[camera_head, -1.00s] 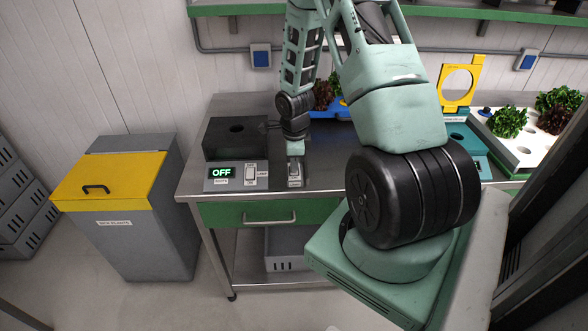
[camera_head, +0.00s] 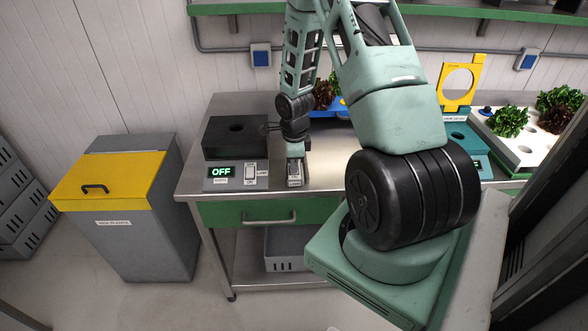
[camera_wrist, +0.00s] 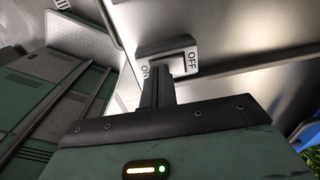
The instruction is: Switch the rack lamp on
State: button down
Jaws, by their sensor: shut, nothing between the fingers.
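In the wrist view the rocker (camera_wrist: 176,60) shows ON on the left and OFF on the right. My gripper (camera_head: 295,178) is low over the table just right of the panel. In the wrist view the dark fingers (camera_wrist: 157,75) are together, empty, and overlap the rocker's near side. I cannot tell whether they touch it.
A black box with a round hole (camera_head: 235,140) stands behind the panel. The steel table (camera_head: 325,172) has a green drawer below. A grey bin with a yellow lid (camera_head: 110,180) stands to the left.

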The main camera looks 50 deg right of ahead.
notch_tip(320, 180, up, 7)
jog(key=p, duration=0.5)
dwell(0.6)
jog(key=w+a+r+n+b, duration=0.1)
jog(key=a+r+n, duration=0.3)
jog(key=a+n, duration=0.6)
jog(key=w+a+r+n+b, duration=0.15)
jog(key=a+r+n, duration=0.35)
jog(key=a, duration=0.8)
jog(key=s+a+r+n+b, duration=0.1)
jog(key=s+a+r+n, duration=0.2)
jog(key=s+a+n, duration=0.6)
jog(key=s+a+r+n+y+b, duration=0.1)
jog(key=s+a+r+n+b, duration=0.1)
jog(key=s+a+n, duration=0.6)
jog(key=s+r+n, duration=0.1)
jog(key=s+n, duration=0.1)
jog(key=n, duration=0.1)
jog(key=shift+s+a+n, duration=0.3)
jog(key=shift+s+a, duration=0.05)
jog(key=shift+a, duration=0.05)
